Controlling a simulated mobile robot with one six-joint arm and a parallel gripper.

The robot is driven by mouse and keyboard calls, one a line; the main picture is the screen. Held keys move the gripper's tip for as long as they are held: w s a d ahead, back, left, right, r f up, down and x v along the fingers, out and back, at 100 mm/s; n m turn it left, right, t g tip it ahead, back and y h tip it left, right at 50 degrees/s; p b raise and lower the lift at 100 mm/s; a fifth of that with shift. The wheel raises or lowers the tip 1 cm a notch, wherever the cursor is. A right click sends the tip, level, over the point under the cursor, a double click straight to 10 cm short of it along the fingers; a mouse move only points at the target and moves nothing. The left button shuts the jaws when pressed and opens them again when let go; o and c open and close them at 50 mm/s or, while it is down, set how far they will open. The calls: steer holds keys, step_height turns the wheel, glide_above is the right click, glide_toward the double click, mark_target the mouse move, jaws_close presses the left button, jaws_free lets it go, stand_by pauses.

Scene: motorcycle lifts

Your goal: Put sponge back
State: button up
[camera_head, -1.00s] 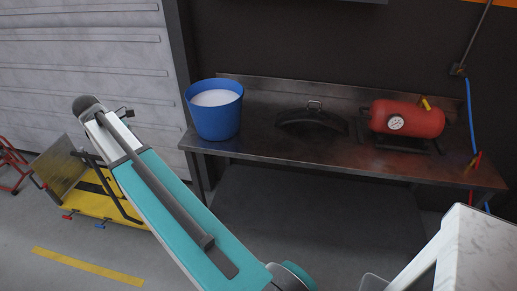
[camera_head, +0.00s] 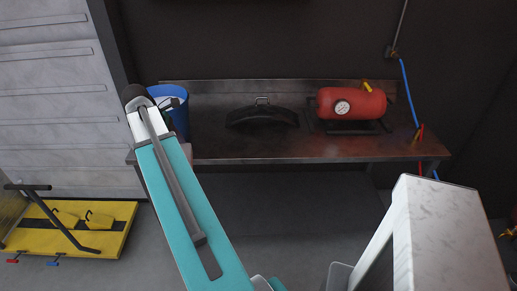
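I cannot make out a sponge for certain. A small pinkish patch (camera_head: 187,151) shows at the right edge of my arm, below the bucket and in front of the workbench's left end; too little shows to tell what it is. The blue bucket (camera_head: 180,118) stands on the bench's left end, largely hidden behind my raised arm.
The metal workbench (camera_head: 270,150) carries a black curved cover (camera_head: 262,117) and a red air tank (camera_head: 350,103) with a gauge. A blue hose (camera_head: 408,95) hangs at right. A yellow lift (camera_head: 95,230) is on the floor at left. Floor before the bench is clear.

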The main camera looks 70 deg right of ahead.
steer(key=s+d+m+b, duration=0.1)
steer(key=s+d, duration=0.3)
steer(key=s, duration=0.5)
steer(key=s+d+f+m+b, duration=0.1)
steer(key=s+d, duration=0.4)
steer(key=s, duration=0.4)
steer(key=shift+f+y, duration=0.3)
steer(key=shift+d, duration=0.1)
steer(key=d+p, duration=0.1)
steer(key=d, duration=0.4)
steer(key=d+f+p, duration=0.1)
steer(key=d, duration=0.4)
steer(key=d+p, duration=0.1)
steer(key=d, duration=0.4)
steer(key=shift+s+d+f, duration=0.1)
steer(key=shift+d+f, duration=0.1)
steer(key=shift+d, duration=0.2)
steer(key=shift+f, duration=0.1)
steer(key=shift+f+p, duration=0.65)
steer(key=shift+f, duration=1.05)
steer(key=shift+f, duration=0.15)
